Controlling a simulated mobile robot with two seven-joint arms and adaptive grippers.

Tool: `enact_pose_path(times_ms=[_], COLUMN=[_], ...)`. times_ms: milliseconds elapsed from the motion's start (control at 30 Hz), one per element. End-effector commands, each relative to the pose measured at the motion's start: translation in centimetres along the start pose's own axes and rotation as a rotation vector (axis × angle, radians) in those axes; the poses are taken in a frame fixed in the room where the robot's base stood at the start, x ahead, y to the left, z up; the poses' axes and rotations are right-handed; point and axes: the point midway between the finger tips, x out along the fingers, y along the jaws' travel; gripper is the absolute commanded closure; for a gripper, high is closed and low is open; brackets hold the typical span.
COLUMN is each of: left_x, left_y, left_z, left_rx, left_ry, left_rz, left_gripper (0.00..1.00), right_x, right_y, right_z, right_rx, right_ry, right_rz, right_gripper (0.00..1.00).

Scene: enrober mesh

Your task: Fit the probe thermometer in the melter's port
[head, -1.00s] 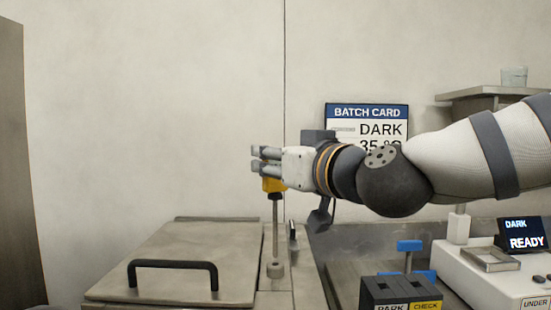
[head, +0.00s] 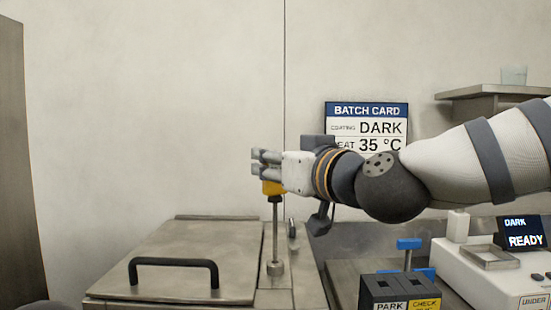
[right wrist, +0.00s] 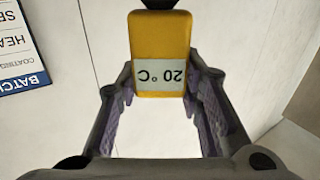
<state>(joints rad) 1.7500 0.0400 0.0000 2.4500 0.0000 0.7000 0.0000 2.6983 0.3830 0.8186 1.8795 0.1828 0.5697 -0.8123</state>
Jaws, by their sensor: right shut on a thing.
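The probe thermometer has a yellow head (head: 273,188) and a thin metal stem (head: 275,230) pointing straight down. My right gripper (head: 265,168) is shut on the yellow head, above the melter (head: 190,245). In the right wrist view the yellow head (right wrist: 159,40) sits between the fingers, its display reading 20 °C upside down. The stem's lower end meets the small round collar of the port (head: 275,268) on the melter's top, right of the lid. I cannot tell how deep the tip is in the collar. My left gripper is not in view.
The lid has a black handle (head: 173,262). A batch card (head: 366,113) reading DARK, 35 °C is on the wall behind. Dark PARK and CHECK blocks (head: 400,287), a blue-handled item (head: 409,244) and a white device with a READY screen (head: 525,241) stand to the right.

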Motion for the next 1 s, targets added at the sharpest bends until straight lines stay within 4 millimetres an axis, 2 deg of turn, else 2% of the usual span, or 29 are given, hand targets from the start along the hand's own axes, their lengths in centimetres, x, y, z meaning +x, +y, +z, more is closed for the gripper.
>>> enact_pose_path(times_ms=[1000], left_x=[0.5], left_y=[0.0], left_z=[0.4], left_rx=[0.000], left_ry=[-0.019], left_rz=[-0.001], left_gripper=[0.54], right_x=[0.0], right_y=[0.0], right_z=[2.5], right_rx=[0.000], right_ry=[0.001], right_rz=[0.000], right_gripper=[0.96])
